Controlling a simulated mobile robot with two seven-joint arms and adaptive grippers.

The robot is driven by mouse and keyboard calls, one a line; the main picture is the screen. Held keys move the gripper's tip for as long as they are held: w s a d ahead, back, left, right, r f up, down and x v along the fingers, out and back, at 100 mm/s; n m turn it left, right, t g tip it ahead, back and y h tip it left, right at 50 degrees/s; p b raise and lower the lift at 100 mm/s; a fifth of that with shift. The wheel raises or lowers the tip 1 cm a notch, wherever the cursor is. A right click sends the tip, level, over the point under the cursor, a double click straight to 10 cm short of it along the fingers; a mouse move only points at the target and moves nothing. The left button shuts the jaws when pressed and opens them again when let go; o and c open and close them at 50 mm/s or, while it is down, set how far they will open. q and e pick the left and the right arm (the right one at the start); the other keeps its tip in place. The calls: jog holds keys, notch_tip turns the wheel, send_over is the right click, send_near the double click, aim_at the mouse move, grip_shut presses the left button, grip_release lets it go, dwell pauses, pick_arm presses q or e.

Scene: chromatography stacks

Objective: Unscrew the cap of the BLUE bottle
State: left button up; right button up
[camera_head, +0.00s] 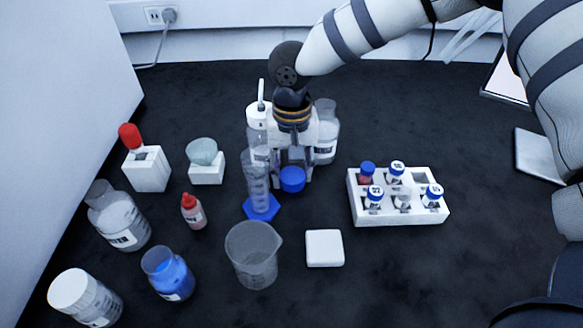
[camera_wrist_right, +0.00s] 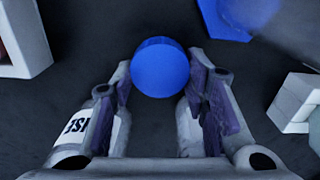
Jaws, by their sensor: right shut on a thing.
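My right gripper (camera_head: 291,182) comes down from the back over the middle of the table. It is shut on a round blue cap (camera_head: 293,179) at its fingertips. In the right wrist view the cap (camera_wrist_right: 160,68) sits between the two fingertips (camera_wrist_right: 160,85), with dark table around it and no bottle visible under it. The blue bottle (camera_head: 172,278), clear with blue liquid and a white label, stands upright at the front left, well apart from the gripper. Its mouth looks open, with no cap on it. My left gripper is not in view.
A graduated cylinder (camera_head: 257,178) on a blue base stands just left of the gripper. Clear bottles stand behind it. A beaker (camera_head: 252,262) and white block (camera_head: 324,248) are in front. A vial rack (camera_head: 400,216) is at right. More bottles (camera_head: 118,222) stand at left.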

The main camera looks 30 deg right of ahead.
aim_at(292, 173)
jog(key=o, duration=1.3)
jog(key=shift+f, duration=0.1)
jog(key=shift+c, duration=0.2)
notch_tip(292, 173, up, 12)
jog(key=shift+r, duration=0.2)
